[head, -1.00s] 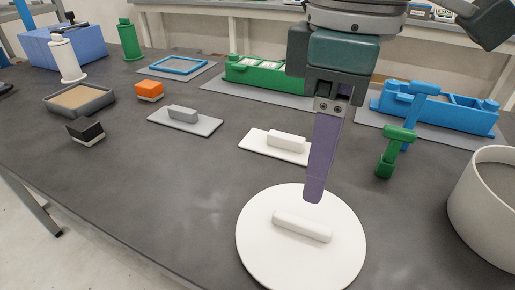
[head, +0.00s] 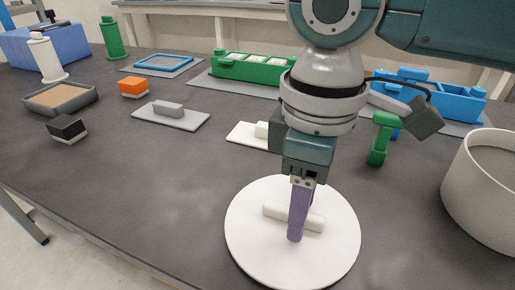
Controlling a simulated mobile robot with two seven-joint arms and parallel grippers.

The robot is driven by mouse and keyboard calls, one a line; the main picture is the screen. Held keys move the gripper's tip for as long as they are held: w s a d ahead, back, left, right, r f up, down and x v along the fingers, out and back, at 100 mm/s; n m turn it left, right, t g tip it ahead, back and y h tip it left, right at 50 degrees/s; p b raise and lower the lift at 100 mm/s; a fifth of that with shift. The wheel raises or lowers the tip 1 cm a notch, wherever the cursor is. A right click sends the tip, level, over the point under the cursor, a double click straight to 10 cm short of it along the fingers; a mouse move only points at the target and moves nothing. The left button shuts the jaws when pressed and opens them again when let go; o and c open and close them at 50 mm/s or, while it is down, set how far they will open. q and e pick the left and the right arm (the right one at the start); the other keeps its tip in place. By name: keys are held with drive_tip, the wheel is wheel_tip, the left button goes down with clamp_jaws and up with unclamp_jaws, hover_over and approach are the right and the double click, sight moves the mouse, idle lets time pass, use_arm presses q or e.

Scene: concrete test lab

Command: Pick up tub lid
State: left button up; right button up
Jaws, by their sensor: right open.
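The tub lid is a round white disc (head: 252,248) lying flat on the dark table at the bottom middle, with a raised white bar handle (head: 274,210) across its centre. My right gripper (head: 297,238) points down over the lid, its purple finger in front of the handle. One finger hides most of the other, and it covers the handle's middle. The gripper is open, with nothing seen held in it. I cannot tell whether the finger touches the lid. A grey-white round tub (head: 460,200) stands at the right edge. My left gripper is not in view.
A white handled plate (head: 243,133) lies just behind the gripper, partly hidden. A grey handled plate (head: 170,117), a black block (head: 67,128) and an orange block (head: 133,87) lie left. A green hammer-shaped piece (head: 381,140) stands right. The front left table is clear.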

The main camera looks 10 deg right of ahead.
drive_tip(key=shift+c, duration=0.4)
clamp_jaws()
drive_tip(key=shift+r, duration=0.15)
